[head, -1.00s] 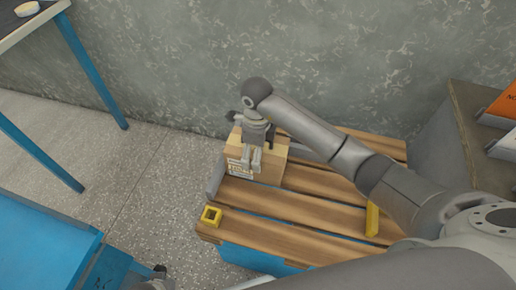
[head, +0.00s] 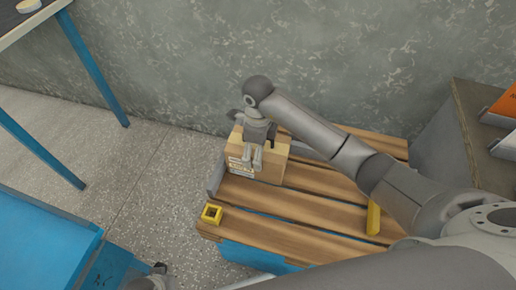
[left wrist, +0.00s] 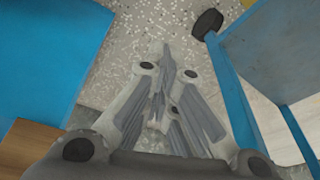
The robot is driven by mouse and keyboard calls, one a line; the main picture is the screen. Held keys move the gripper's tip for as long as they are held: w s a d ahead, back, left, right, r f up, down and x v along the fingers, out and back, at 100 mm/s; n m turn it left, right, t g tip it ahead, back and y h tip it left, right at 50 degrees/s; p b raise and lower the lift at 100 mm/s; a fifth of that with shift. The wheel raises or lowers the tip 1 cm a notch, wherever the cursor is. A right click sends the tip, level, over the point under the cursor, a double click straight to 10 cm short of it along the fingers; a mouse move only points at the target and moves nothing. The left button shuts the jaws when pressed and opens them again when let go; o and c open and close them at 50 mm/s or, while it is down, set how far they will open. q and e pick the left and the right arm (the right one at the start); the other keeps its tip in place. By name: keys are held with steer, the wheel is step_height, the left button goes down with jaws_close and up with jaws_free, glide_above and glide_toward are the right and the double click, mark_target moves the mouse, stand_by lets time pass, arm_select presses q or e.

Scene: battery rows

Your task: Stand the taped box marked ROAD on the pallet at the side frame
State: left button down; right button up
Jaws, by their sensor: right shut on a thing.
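The taped cardboard box (head: 270,169) stands upright on the wooden pallet (head: 300,206), at its far left corner close to the wall. A white label with print too small to read is on its front. My right gripper (head: 257,163) reaches down over the box from above and is shut on it, hiding part of its top and front. The grey side frame (head: 215,179) is at the pallet's left edge, just left of the box; I cannot tell whether they touch. My left gripper (left wrist: 165,60) is empty, its fingers together, over the floor in the left wrist view.
A blue-legged table (head: 72,50) stands at left, a blue surface (head: 45,245) at lower left. The mottled wall (head: 250,50) is close behind.

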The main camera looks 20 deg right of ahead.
arm_select(q)
steer(key=shift+r, duration=0.4)
arm_select(e)
steer(key=shift+f, duration=0.1)
arm_select(q)
steer(key=shift+w+r, duration=0.2)
steer(key=shift+r, duration=0.05)
steer(key=shift+r, duration=0.1)
arm_select(e)
steer(key=shift+f, duration=0.1)
steer(key=shift+f, duration=0.1)
steer(key=o, duration=1.8)
arm_select(q)
steer(key=shift+r, duration=0.25)
